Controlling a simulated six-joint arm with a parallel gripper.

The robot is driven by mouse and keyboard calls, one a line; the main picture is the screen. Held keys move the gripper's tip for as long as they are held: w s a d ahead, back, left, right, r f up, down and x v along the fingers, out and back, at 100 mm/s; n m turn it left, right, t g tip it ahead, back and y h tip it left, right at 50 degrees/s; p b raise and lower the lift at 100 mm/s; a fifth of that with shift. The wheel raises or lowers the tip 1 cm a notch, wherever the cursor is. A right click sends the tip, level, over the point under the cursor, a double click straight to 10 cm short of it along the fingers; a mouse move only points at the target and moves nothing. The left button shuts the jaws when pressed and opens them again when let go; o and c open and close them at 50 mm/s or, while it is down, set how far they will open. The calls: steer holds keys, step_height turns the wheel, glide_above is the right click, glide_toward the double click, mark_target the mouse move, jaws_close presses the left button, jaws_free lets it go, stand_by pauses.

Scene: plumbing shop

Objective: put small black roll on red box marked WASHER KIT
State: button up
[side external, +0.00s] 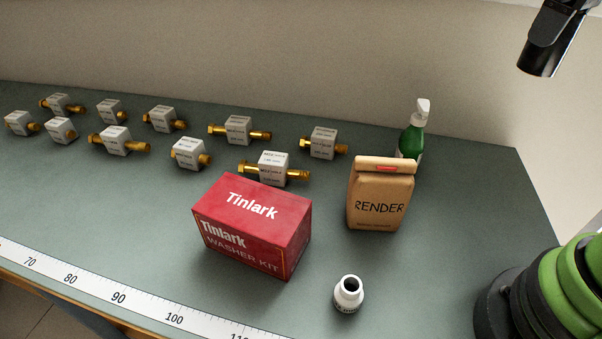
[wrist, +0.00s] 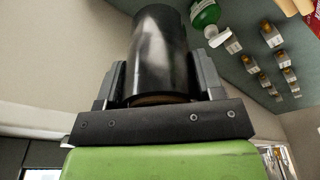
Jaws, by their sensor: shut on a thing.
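The small black roll (wrist: 158,40) is a glossy dark cylinder in the wrist view. My gripper (wrist: 160,76) is shut on it, one finger on each side. In the side external view the roll (side external: 538,62) hangs at the top right, well above the bench, and most of my gripper is out of frame. The red box marked WASHER KIT (side external: 252,228) sits on the bench at centre-left, lower and well to the left of the roll. Its top is bare.
A brown RENDER bag (side external: 380,196) stands right of the box, with a green spray bottle (side external: 411,140) behind it. A small white fitting (side external: 348,294) stands in front. Several white blocks with brass fittings fill the back left. A ruler strip (side external: 119,298) lines the front edge.

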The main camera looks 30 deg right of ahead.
steer(key=w+a+n, duration=0.3)
steer(key=w+a, duration=0.4)
steer(key=a, duration=0.1)
steer(key=n+g+y, duration=0.1)
steer(key=n, duration=0.9)
glide_above(269, 209)
step_height(269, 209, down, 15)
steer(key=shift+r, duration=0.15)
steer(key=o, duration=1)
